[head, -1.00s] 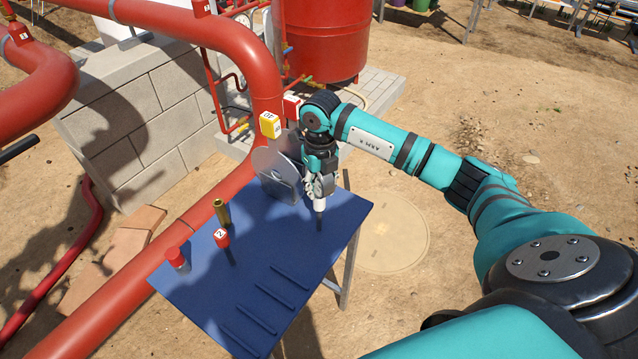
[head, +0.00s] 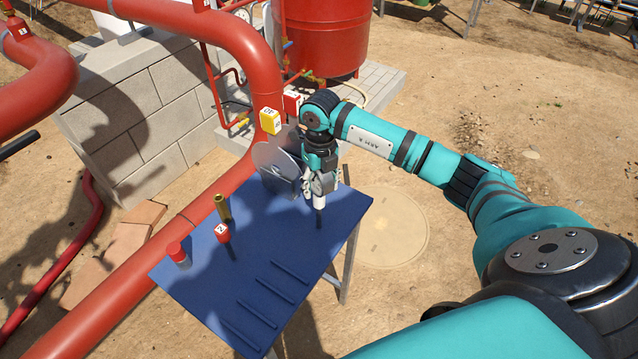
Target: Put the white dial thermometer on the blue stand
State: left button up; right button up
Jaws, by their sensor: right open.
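The blue stand (head: 225,285) is a flat blue table top with several raised ridges near its front edge. My right gripper (head: 319,208) points down over its far right part, by the table edge. It is open, with pale fingers and a dark tip close to the surface; whether it touches cannot be told. Just left of it, grey round plates (head: 272,163) stand upright at the far edge, partly hidden by the gripper. My left gripper is not in view.
On the blue top stand a brass cylinder (head: 222,208), a red-and-white tag block (head: 222,232) and a red-capped cylinder (head: 178,254). A thick red pipe (head: 150,262) runs along its left side. Open sandy ground lies to the right.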

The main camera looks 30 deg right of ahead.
notch_tip(320, 180, up, 11)
jog(key=b, duration=0.3)
jog(key=shift+f, duration=0.15)
jog(key=shift+r+b, duration=0.3)
jog(key=shift+r, duration=0.25)
